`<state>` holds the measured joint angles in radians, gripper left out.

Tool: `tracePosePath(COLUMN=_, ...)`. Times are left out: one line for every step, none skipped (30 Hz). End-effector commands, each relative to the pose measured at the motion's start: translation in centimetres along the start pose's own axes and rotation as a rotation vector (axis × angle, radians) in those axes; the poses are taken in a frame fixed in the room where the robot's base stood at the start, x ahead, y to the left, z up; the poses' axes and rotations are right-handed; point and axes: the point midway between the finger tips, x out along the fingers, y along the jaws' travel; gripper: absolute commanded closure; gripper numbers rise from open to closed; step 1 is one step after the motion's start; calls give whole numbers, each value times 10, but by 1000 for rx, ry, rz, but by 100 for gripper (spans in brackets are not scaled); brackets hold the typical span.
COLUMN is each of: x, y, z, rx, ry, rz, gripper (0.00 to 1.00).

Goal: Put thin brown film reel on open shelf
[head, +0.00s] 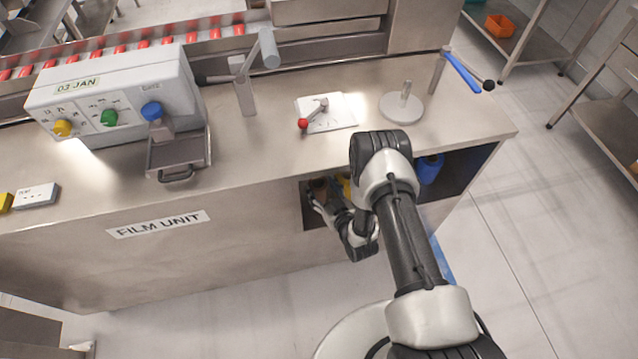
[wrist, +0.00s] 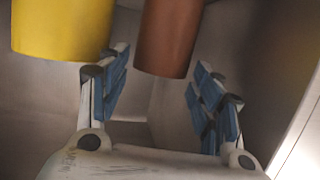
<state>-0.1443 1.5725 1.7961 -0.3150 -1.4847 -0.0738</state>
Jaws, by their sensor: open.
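A thin brown film reel (wrist: 168,38) shows in the wrist view as a brown cylinder, its near end in line with the gap between my fingertips. It is small and partly hidden in the head view (head: 319,187). My gripper (wrist: 160,66) is open with blue-padded fingers, one to each side of the brown reel's end; I cannot tell if they touch it.
A wider yellow reel (wrist: 62,28) is close left of the brown one in the wrist view. A blue reel (head: 430,168) stands at the right of the recess. The counter (head: 262,132) above carries a lever plate (head: 327,111) and a round disc stand (head: 400,108).

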Motion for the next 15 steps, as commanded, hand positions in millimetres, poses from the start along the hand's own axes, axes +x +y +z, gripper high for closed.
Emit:
tracePosePath(x=-13, y=1, z=-2, rx=3, ry=-5, rz=2, gripper=40)
tracePosePath(x=-20, y=1, z=-2, rx=3, ry=-4, rz=3, gripper=40)
tracePosePath(x=-29, y=1, z=-3, rx=3, ry=-4, rz=3, gripper=40)
tracePosePath(x=-36, y=1, z=-3, rx=3, ry=-4, rz=2, gripper=40)
tracePosePath(x=-42, y=1, z=-2, rx=3, ry=-4, rz=2, gripper=40)
tracePosePath(x=-51, y=1, z=-2, rx=3, ry=-5, rz=3, gripper=40)
tracePosePath(x=-56, y=1, z=-2, rx=3, ry=-4, rz=3, gripper=40)
tracePosePath(x=-62, y=0, z=-2, rx=3, ry=-4, rz=2, gripper=40)
tracePosePath(x=-68, y=1, z=-2, rx=3, ry=-3, rz=2, gripper=40)
tracePosePath(x=-72, y=1, z=-2, rx=2, ry=-3, rz=3, gripper=40)
tracePosePath(x=-76, y=1, z=-1, rx=1, ry=-3, rz=2, gripper=40)
tracePosePath(x=-80, y=0, z=-2, rx=1, ry=-1, rz=1, gripper=40)
tracePosePath(x=-83, y=0, z=-1, rx=2, ry=-1, rz=1, gripper=40)
tracePosePath(x=-86, y=0, z=-1, rx=1, ry=-2, rz=1, gripper=40)
tracePosePath(x=-88, y=0, z=-1, rx=1, ry=-2, rz=1, gripper=40)
